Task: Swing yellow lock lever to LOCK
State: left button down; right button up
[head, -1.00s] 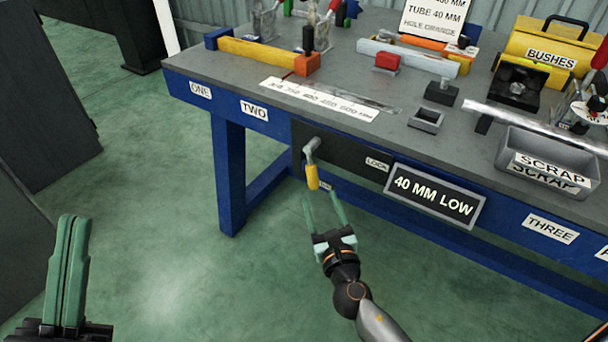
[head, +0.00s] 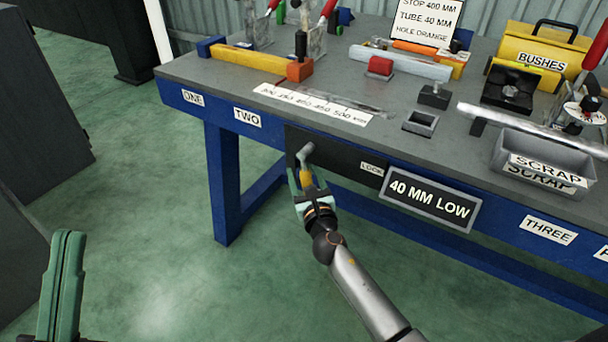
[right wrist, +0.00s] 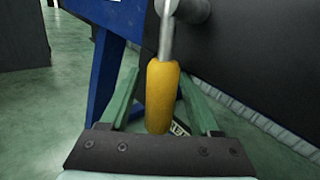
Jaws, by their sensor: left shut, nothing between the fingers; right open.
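The lock lever has a grey metal arm and a yellow handle (head: 306,178). It hangs down from a pivot on the dark panel (head: 340,164) at the front of the bench. A LOCK label (head: 372,169) sits on the panel to the lever's right. My right gripper (head: 306,180) is open with its green fingers on either side of the yellow handle. In the right wrist view the handle (right wrist: 162,95) stands between the two fingers (right wrist: 160,100), with gaps visible on both sides. My left gripper (head: 68,240) is shut and empty at the lower left, away from the bench.
A framed 40 MM LOW sign (head: 431,203) is right of the lever on the bench front. A blue bench leg (head: 223,180) stands to the left. The grey bench top (head: 240,75) carries stops, a scrap bin (head: 545,165) and a yellow BUSHES box (head: 540,50). The green floor in front is clear.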

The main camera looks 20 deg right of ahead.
grip_shut()
dwell(0.4)
dwell(0.9)
